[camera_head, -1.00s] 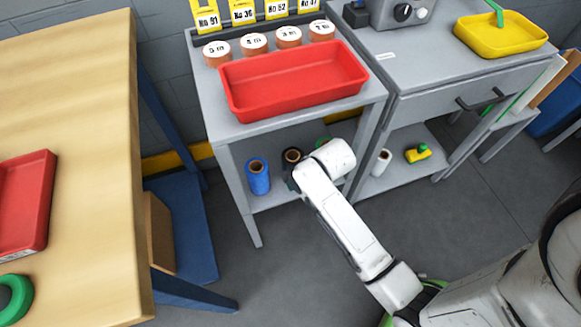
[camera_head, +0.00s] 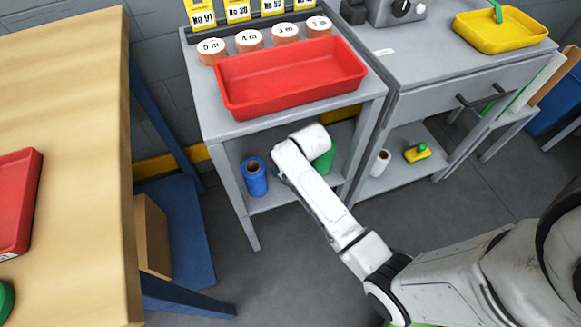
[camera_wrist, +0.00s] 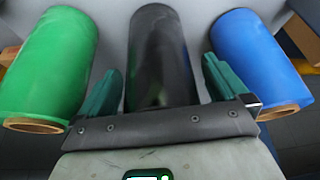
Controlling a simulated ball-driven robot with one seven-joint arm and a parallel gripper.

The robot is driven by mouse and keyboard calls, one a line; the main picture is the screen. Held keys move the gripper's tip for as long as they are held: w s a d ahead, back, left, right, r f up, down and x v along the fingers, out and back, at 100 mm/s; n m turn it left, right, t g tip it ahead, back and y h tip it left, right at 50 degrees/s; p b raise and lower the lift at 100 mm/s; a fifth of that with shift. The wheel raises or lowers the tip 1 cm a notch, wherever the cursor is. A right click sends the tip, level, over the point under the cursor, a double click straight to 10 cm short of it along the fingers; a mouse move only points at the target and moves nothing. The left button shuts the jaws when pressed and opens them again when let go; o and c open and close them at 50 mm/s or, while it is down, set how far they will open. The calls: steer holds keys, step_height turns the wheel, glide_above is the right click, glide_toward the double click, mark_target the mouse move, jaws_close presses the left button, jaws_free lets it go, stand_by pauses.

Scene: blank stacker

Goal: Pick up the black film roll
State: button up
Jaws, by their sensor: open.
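The black film roll (camera_wrist: 160,55) stands in the middle of the wrist view, between the two green fingers of my gripper (camera_wrist: 157,88). The fingers are apart, one on each side of the roll, with a gap showing beside it. In the head view my own arm hides the black roll and my fingers.
A green roll (camera_wrist: 48,62) stands left of the black roll and a blue roll (camera_wrist: 258,62) right of it in the wrist view. In the head view, the blue roll (camera_head: 255,178) and green roll (camera_head: 324,160) share the lower shelf (camera_head: 270,202). A red tray (camera_head: 290,78) sits above. A white roll (camera_head: 380,163) is on the neighbouring shelf.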

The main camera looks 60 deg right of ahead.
steer(key=c, duration=1.3)
steer(key=shift+c, duration=0.2)
steer(key=shift+r, duration=0.1)
